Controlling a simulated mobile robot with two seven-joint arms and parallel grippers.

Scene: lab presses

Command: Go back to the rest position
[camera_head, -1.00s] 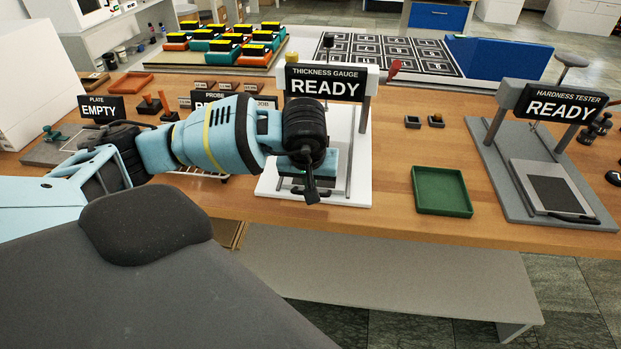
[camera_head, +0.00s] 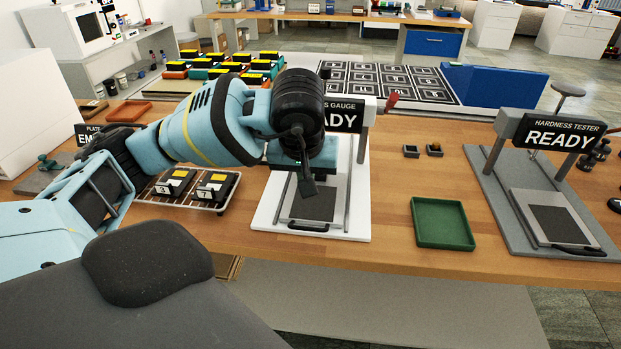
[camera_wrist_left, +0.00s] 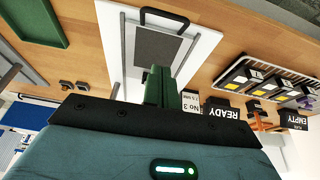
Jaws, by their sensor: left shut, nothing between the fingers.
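My left arm comes in from the left in the head view. My left gripper (camera_head: 307,187) hangs above the thickness gauge (camera_head: 268,225), partly covering its READY sign. In the left wrist view the green fingers (camera_wrist_left: 164,88) are closed together with nothing between them. Beyond them lie the gauge's white base and grey plate (camera_wrist_left: 158,46) with its black handle, apart from the fingers. My right gripper is in neither view.
The hardness tester (camera_head: 590,248) stands at the right. A green tray (camera_head: 414,225) lies between the two instruments. A wire rack (camera_head: 219,211) with blocks marked 3 and 7 sits left of the gauge. A marker board (camera_head: 455,100) and several coloured boxes (camera_head: 222,68) stand behind.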

